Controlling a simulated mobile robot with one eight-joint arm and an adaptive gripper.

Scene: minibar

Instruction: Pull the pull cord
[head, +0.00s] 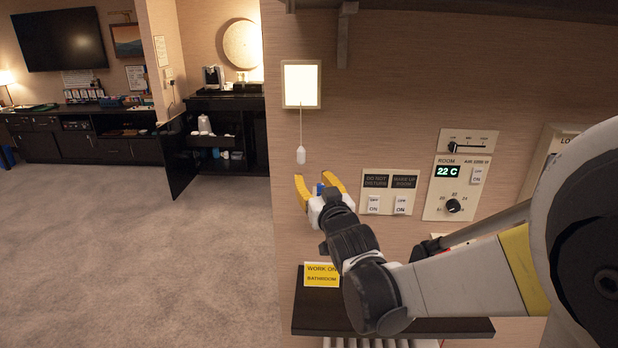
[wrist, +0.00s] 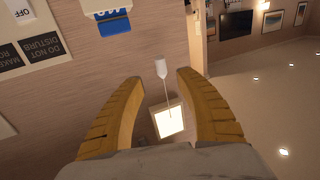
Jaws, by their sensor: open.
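The pull cord (head: 301,126) hangs straight down from a lit square wall lamp (head: 301,84) and ends in a small white handle (head: 301,155). My gripper (head: 320,184) is open and empty, with its yellow fingers just below and slightly right of the handle in the head view. In the wrist view, the handle (wrist: 160,67) shows beyond the fingertips, and the cord (wrist: 167,100) runs between the two fingers (wrist: 162,75) toward the lit lamp (wrist: 168,121). I see no contact between the fingers and the handle.
A switch panel (head: 388,192) and a thermostat panel (head: 459,186) are on the wall to the right. A dark shelf (head: 390,318) with a yellow sign (head: 322,275) lies below. Open carpet (head: 140,250) is at left, with an open dark cabinet (head: 215,130) behind.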

